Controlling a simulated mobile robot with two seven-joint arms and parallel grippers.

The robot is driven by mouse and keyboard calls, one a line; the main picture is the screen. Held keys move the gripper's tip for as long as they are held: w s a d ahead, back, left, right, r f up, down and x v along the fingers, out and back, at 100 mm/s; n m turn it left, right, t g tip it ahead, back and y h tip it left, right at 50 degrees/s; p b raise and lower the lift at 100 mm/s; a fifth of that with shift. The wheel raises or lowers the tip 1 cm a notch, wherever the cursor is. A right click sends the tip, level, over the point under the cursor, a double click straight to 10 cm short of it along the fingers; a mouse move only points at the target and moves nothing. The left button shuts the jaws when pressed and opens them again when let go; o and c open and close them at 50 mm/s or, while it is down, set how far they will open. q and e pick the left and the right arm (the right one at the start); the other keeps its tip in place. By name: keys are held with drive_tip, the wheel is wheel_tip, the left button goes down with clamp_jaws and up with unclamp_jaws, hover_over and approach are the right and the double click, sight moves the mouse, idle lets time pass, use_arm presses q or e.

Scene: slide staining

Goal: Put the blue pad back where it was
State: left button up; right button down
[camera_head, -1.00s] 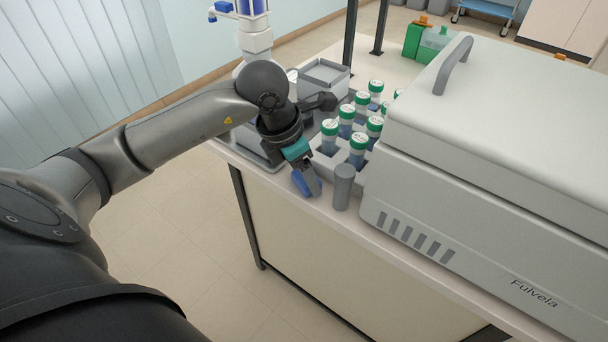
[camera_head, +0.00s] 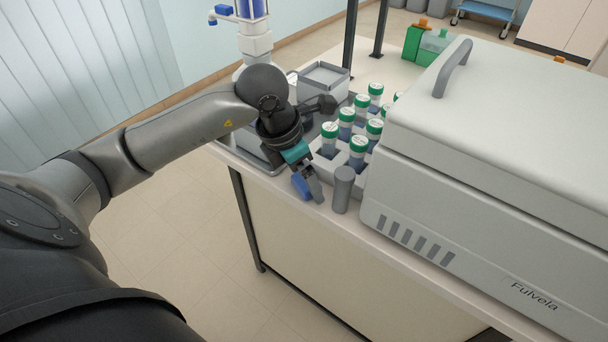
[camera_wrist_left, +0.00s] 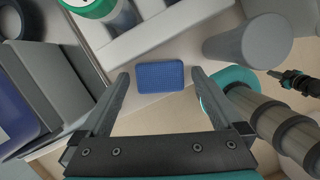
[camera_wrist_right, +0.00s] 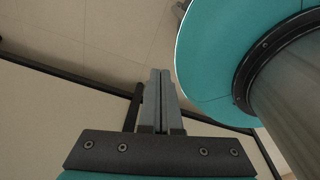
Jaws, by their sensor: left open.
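The blue pad (camera_wrist_left: 160,76) is a small ribbed rectangle. In the left wrist view it shows flat-on between the fingertips of my left gripper (camera_wrist_left: 160,80), with a gap on each side. In the head view the blue pad (camera_head: 302,187) shows beside a grey finger of my left gripper (camera_head: 309,184), near the bench's front edge. My left gripper is open; whether the pad rests fully on the bench is hard to tell. My right gripper (camera_wrist_right: 160,78) is shut and empty, away from the pad over the floor.
A grey cylinder (camera_head: 343,188) stands just right of the left gripper and also shows in the left wrist view (camera_wrist_left: 248,42). Several green-capped jars (camera_head: 358,150) stand in a rack behind. A large pale machine (camera_head: 480,150) fills the right of the bench (camera_head: 325,212).

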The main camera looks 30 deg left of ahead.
use_arm(q)
drive_tip(key=p+v, duration=0.2)
drive_tip(key=v, duration=1)
use_arm(e)
drive_tip(key=shift+s+a+r, duration=0.8)
drive_tip(key=shift+s+r, duration=0.2)
drive_tip(key=shift+w+d, duration=0.15)
drive_tip(key=shift+d, duration=0.1)
